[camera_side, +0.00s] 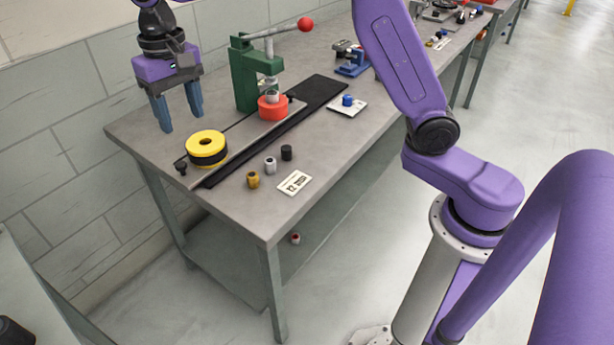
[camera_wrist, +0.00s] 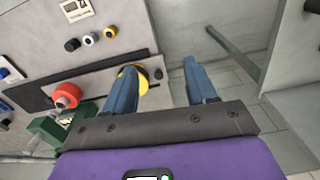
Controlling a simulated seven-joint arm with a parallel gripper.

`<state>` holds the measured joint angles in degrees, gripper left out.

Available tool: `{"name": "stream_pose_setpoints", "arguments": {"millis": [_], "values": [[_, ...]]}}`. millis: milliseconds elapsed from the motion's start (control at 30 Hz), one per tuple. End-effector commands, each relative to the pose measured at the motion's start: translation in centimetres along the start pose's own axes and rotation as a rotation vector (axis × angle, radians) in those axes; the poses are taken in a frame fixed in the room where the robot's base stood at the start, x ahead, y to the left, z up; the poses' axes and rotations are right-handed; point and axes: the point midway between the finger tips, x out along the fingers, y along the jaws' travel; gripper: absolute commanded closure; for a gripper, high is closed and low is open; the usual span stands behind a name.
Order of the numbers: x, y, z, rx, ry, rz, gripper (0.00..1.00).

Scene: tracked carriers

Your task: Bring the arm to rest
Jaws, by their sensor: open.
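My gripper (camera_side: 182,120) is open and empty. Its two blue-grey fingers point down over the far left end of the workbench (camera_side: 225,190), above the surface. A yellow and black ring-shaped carrier (camera_side: 206,143) sits on the rail, below and to the right of the fingers. In the wrist view my gripper (camera_wrist: 160,68) shows its fingers spread apart, with the yellow carrier (camera_wrist: 143,80) partly hidden behind one finger. A red carrier (camera_side: 272,107) sits under the green lever press (camera_side: 245,75); it also shows in the wrist view (camera_wrist: 66,95).
Gold (camera_side: 253,179), silver (camera_side: 270,164) and black (camera_side: 287,152) small cylinders stand near the front edge, by a printed card (camera_side: 294,182). A blue piece (camera_side: 347,100) stands on a white card. The press's red-knobbed lever (camera_side: 305,24) sticks out rightward. A wall lies behind the bench.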

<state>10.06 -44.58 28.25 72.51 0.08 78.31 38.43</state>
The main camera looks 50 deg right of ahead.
Motion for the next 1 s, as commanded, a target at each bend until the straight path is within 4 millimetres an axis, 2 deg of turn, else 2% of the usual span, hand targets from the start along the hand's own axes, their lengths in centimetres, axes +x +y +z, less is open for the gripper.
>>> {"name": "stream_pose_setpoints", "arguments": {"millis": [33,167,367,567,700,833,1000], "values": [[-0.2,0.6,1.9,-0.064,0.0,-0.001,0.44],[-0.2,1.9,6.5,-0.232,0.003,-0.004,0.44],[0.6,5.2,13.7,-0.487,0.005,-0.008,0.44],[2.1,9.8,20.9,-0.744,0.007,-0.011,0.44],[3.7,13.5,25.5,-0.918,0.009,-0.014,0.44],[5.0,16.5,28.7,-1.05,0.011,-0.016,0.44],[6.2,18.8,31.0,-1.147,0.01,-0.016,0.44]]}}
